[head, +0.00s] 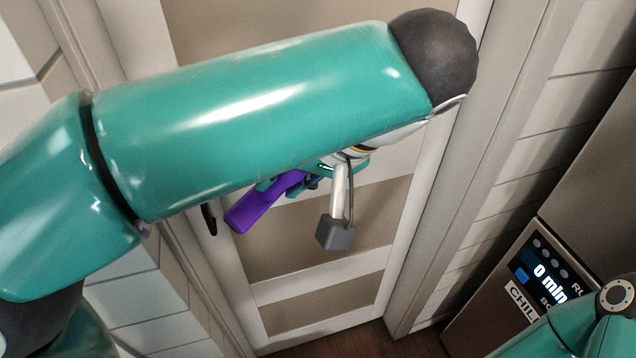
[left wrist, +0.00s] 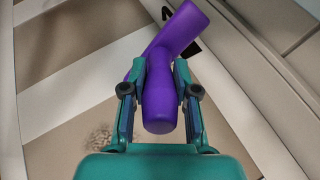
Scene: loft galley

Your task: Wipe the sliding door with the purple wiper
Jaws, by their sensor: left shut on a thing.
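The purple wiper (head: 262,207) is in my left gripper (head: 292,184), in front of the sliding door (head: 290,250). My arm hides part of the wiper and most of the gripper in the head view. In the left wrist view, both fingers of the left gripper (left wrist: 160,82) are shut on the purple wiper (left wrist: 160,107), whose wider end points up and right. The door (left wrist: 55,150) has beige panels in a pale frame. A dark speckled smudge (left wrist: 99,137) shows on a beige panel, left of the fingers. I cannot tell whether the wiper touches the door.
A black handle (head: 209,219) is at the door's left side. A brown appliance with a lit display (head: 546,272) stands at the right. The white plank wall (head: 487,220) lies between door and appliance. My right arm shows only at the lower right corner.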

